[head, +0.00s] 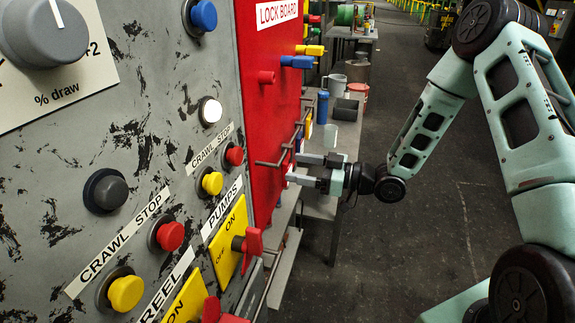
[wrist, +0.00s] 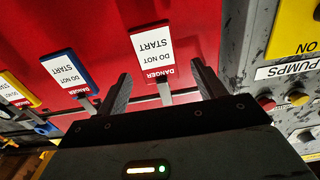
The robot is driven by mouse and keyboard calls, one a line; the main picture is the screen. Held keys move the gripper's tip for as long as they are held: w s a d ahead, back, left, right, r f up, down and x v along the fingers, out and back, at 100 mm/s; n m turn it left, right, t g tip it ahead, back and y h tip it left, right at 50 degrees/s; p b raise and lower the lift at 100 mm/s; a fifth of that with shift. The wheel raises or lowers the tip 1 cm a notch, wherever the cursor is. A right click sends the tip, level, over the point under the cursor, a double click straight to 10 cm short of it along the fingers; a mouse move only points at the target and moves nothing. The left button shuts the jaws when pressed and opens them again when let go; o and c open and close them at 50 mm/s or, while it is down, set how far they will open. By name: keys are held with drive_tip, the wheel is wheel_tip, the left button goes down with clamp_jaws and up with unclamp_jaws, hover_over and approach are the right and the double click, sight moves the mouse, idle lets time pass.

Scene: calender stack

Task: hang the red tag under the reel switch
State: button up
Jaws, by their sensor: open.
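The red tag (wrist: 152,52), with a white "DANGER DO NOT START" face, is at the red lock board (wrist: 195,20) in the wrist view. My gripper (wrist: 161,72) is open, with one finger on each side of the tag's lower part as pictured; I cannot tell if they touch it. In the head view my gripper (head: 296,168) is at the lock board's lower edge, where the tag is hard to make out. The reel switch, a yellow plate (head: 188,301) with a red handle (head: 218,312), is at the bottom, partly cut off.
A blue tag (wrist: 70,72) and a yellow tag (wrist: 18,94) are beside the red one. The pumps switch (head: 229,242) is between board and reel switch. Buttons and a dial (head: 50,30) stick out of the grey panel. A bench (head: 318,200) with cups stands behind my gripper.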

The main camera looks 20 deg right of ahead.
sight(288, 158)
drive_tip(key=x, duration=0.1)
drive_tip(key=p+x, duration=0.1)
drive_tip(key=shift+w+a+r, duration=0.25)
drive_tip(key=shift+a+r, duration=0.05)
drive_tip(key=shift+w+a+f, duration=0.15)
drive_tip(key=shift+w+a, duration=0.15)
drive_tip(key=shift+a, duration=0.05)
drive_tip(key=c, duration=1.1)
drive_tip(key=shift+o, duration=0.2)
drive_tip(key=shift+r+b, duration=0.4)
drive_tip(key=shift+r, duration=0.35)
drive_tip(key=b+v, duration=0.4)
drive_tip(key=v, duration=1.4)
